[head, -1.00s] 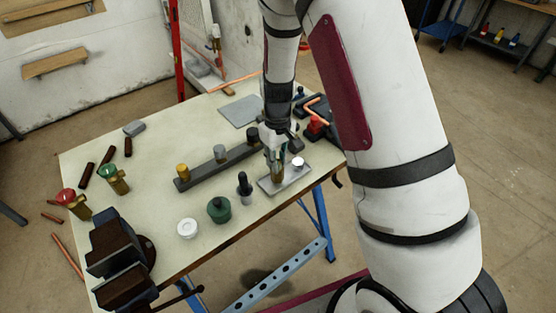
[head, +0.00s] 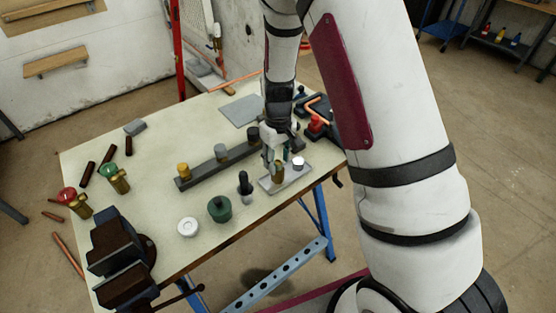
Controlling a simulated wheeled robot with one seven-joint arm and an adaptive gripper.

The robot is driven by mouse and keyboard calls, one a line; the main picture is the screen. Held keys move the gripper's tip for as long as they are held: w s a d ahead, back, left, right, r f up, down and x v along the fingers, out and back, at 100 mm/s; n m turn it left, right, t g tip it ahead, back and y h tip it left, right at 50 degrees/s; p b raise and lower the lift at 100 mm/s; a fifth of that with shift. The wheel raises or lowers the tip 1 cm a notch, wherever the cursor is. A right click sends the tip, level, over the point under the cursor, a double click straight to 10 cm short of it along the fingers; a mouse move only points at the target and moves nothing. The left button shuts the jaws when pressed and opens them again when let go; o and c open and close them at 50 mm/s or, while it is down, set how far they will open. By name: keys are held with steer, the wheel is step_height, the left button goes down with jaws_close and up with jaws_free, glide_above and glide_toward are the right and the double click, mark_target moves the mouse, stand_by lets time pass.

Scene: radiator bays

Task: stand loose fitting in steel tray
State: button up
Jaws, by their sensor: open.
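The steel tray (head: 272,189) is a small, flat, light grey plate near the right front edge of the table. A brass fitting (head: 278,173) stands upright on its left part, and a short white-topped fitting (head: 298,163) stands on its right part. My gripper (head: 277,160) points down over the tray, around or just above the top of the brass fitting. Its fingers are apart. Whether they still touch the brass fitting is too small to tell.
A dark rail (head: 205,171) with several fittings lies behind the tray. A black-topped piece (head: 245,184), a green round piece (head: 219,209) and a white disc (head: 187,227) stand to its left. A dark vise (head: 118,250) occupies the front left corner.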

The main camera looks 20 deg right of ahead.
steer(key=s+r+m+t+b, duration=0.1)
steer(key=s+r, duration=0.3)
steer(key=r, duration=0.8)
steer(key=s+r+m+t, duration=0.1)
steer(key=s+r, duration=0.4)
steer(key=r, duration=0.8)
steer(key=s+r+m+t, duration=0.1)
steer(key=s+r+t, duration=0.2)
steer(key=s, duration=1)
step_height(320, 180, up, 3)
steer(key=shift+s+f+m+t, duration=0.1)
steer(key=shift+s+m+t, duration=0.1)
steer(key=shift+m+t, duration=0.1)
